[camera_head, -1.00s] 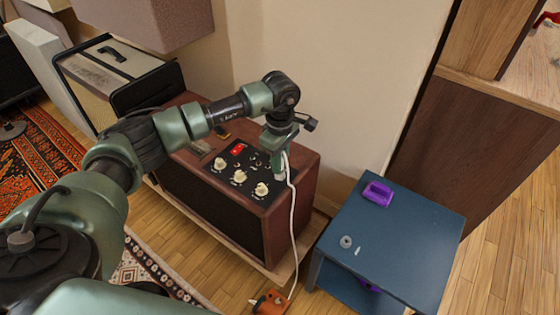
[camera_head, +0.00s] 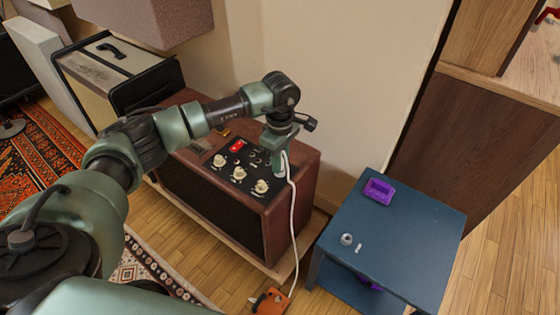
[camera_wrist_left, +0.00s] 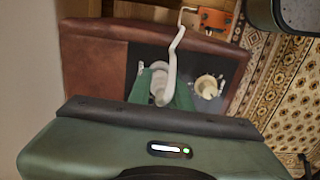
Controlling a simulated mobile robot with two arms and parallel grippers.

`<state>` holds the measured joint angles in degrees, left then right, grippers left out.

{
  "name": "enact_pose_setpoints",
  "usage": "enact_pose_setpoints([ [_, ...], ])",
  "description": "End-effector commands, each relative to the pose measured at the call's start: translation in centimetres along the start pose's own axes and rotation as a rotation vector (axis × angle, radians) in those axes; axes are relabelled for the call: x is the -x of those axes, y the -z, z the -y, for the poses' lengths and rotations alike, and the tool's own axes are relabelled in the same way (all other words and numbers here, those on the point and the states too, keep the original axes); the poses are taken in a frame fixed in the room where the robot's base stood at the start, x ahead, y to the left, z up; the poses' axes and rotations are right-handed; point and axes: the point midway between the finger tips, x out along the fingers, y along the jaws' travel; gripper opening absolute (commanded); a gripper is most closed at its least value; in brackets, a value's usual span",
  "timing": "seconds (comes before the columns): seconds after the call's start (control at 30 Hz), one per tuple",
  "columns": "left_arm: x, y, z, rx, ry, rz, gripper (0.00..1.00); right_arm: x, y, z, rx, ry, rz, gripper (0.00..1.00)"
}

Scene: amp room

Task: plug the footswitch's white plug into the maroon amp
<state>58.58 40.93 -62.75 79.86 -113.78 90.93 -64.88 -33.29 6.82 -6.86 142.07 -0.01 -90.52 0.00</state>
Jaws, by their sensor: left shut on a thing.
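The maroon amp (camera_head: 285,205) stands against the wall, with a black control panel on top carrying cream knobs and a red switch. My left gripper (camera_head: 279,170) points down over the panel's right part and is shut on the white plug (camera_wrist_left: 160,82). The plug's tip is hidden, so I cannot tell whether it is inside a jack. The white cable (camera_head: 293,225) runs from the plug down the amp's right side to the orange footswitch (camera_head: 269,301) on the floor. The footswitch also shows in the left wrist view (camera_wrist_left: 215,18). My right gripper is out of view.
A blue side table (camera_head: 400,235) stands right of the amp, with a purple object (camera_head: 378,191) and a small grey roll (camera_head: 346,240) on it. Another amp (camera_head: 110,70) stands at the back left. A patterned rug (camera_head: 45,155) lies at left.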

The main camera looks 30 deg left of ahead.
Motion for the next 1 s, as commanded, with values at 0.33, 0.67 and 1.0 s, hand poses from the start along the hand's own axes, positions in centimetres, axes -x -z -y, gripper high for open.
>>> enact_pose_setpoints([
  [0.33, -0.1, 0.0, 0.0, 0.0, 0.001, 0.0, 0.45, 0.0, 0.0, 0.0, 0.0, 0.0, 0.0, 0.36],
  [0.67, 0.4, 0.0, 0.0, 0.0, 0.0, 0.0, 0.45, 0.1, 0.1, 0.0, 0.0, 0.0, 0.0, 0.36],
  [1.0, 5.8, 0.0, -0.1, -0.002, -0.002, 0.0, 0.45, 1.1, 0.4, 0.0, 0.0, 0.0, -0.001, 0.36],
])
